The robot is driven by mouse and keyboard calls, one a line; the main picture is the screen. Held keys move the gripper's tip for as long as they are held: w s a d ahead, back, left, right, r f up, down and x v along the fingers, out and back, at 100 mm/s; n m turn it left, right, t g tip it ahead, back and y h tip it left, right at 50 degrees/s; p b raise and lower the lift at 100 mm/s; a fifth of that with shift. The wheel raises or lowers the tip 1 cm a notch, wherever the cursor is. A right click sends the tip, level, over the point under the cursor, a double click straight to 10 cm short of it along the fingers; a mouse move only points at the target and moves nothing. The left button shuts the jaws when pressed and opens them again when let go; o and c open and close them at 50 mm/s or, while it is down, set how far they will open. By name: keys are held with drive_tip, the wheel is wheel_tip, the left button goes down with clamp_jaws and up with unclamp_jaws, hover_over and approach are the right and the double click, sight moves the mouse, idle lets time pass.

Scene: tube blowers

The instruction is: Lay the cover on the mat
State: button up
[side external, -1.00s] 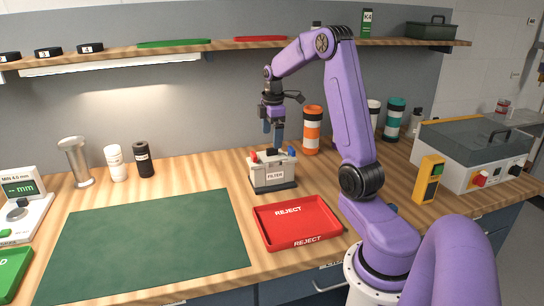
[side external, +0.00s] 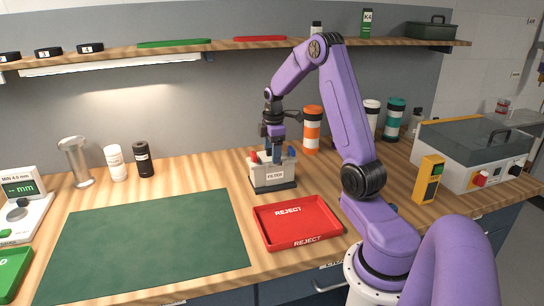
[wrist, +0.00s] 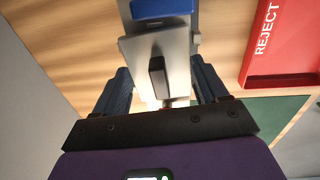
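The filter box (side external: 272,178), white-grey with a dark base and a FILTER label, stands on the bench behind the red tray. Its light-grey top, which I take as the cover (wrist: 137,47), carries a black upright handle (wrist: 157,72). A blue part (wrist: 160,9) and a red part (wrist: 178,103) sit at its two ends. My gripper (side external: 270,155) points down at the box top. In the wrist view its two blue fingers stand wide apart on either side of the handle, with gaps between. The green mat (side external: 150,245) lies flat and bare at the left.
An orange-banded canister (side external: 312,130) stands behind the box. A yellow switch box (side external: 427,180) and a grey lidded machine (side external: 475,150) are at the right. A shelf (side external: 220,48) runs above.

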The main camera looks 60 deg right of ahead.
drive_tip(key=c, duration=0.6)
drive_tip(key=shift+o, duration=0.2)
drive_tip(key=shift+r, duration=0.1)
drive_tip(key=shift+r, duration=0.5)
wheel_tip(320, 180, up, 2)
drive_tip(key=shift+r, duration=0.15)
drive_tip(key=s+a+r, duration=0.8)
drive_tip(key=s+r, duration=0.1)
drive_tip(key=s, duration=0.2)
drive_tip(key=shift+s+a+r, duration=0.15)
drive_tip(key=shift+a+r, duration=0.05)
drive_tip(key=shift+r, duration=0.05)
